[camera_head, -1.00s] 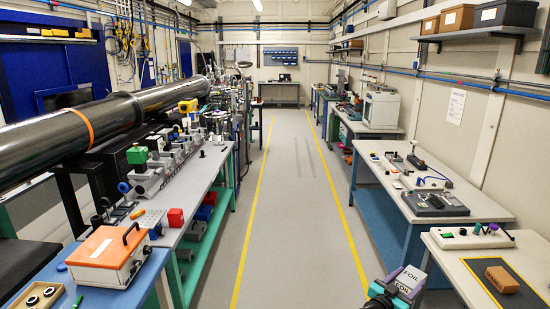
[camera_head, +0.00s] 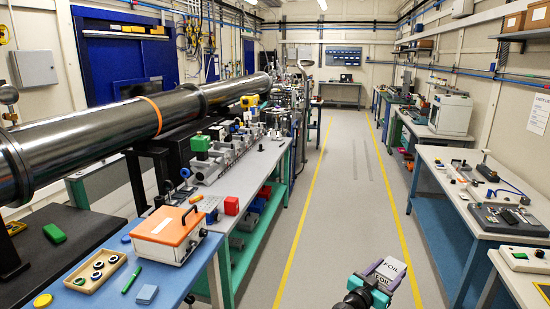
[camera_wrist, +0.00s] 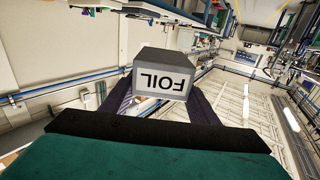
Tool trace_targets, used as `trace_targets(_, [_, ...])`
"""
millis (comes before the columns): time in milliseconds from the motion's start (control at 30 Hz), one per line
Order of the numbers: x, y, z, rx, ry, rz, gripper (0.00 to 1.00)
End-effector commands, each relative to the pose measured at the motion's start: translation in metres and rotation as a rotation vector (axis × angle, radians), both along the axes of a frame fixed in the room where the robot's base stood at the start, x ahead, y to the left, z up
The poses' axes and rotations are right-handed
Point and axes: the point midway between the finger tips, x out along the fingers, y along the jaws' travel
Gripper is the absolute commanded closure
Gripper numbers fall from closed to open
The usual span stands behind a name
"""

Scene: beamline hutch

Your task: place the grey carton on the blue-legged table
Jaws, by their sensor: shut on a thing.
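The grey carton (camera_head: 391,269), labelled FOIL, is held in the air by my gripper (camera_head: 372,287) at the bottom of the head view, over the aisle. The wrist view shows the carton (camera_wrist: 163,75) between the two dark fingers, with its label upside down. A table with blue legs and a white top (camera_head: 440,158) stands at the right, apart from the carton.
An orange-topped case (camera_head: 165,236), a tray of rings (camera_head: 95,272) and small items occupy the left table. Devices, including a grey panel unit (camera_head: 508,219), stand on the right table. The yellow-lined aisle (camera_head: 330,200) is clear. A long steel pipe (camera_head: 90,140) runs along the left.

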Motion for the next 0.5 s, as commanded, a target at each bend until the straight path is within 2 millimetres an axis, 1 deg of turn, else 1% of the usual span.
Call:
trace_targets(33, [0.004, 0.014, -0.001, 0.000, -0.001, 0.015, 0.69])
trace_targets(267, [0.014, 0.069, 0.002, 0.001, -0.001, 0.066, 0.69])
trace_targets(500, [0.018, 0.126, 0.004, 0.001, -0.001, 0.111, 0.69])
